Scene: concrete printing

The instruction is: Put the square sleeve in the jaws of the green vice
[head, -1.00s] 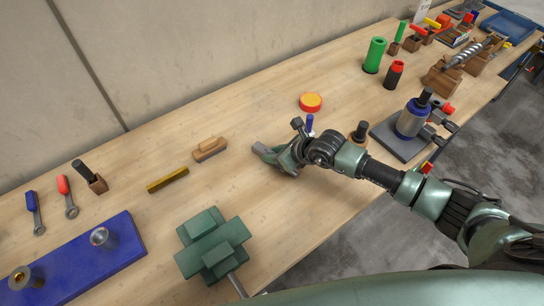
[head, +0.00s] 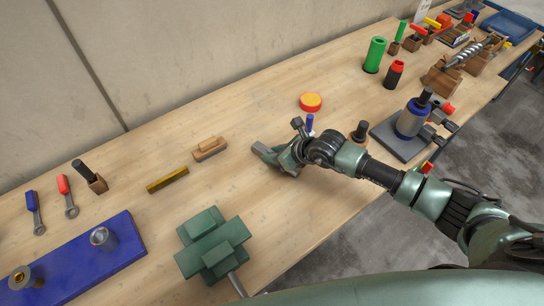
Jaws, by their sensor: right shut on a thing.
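The green vice (head: 214,245) stands on the workbench at the lower middle of the head view, with its handle pointing toward the front edge. My right gripper (head: 268,153) is low over the bench, up and right of the vice and apart from it. It is shut on a small grey piece (head: 260,148), which looks like the square sleeve; the fingers hide much of it. I cannot tell whether the piece touches the bench. My left gripper is not in view.
A wooden brush-like block (head: 209,149) and a brass bar (head: 168,180) lie left of my right gripper. A blue plate (head: 75,262) with metal parts lies at the lower left. A yellow-orange tin (head: 311,102) stands behind the gripper. Bare bench separates gripper and vice.

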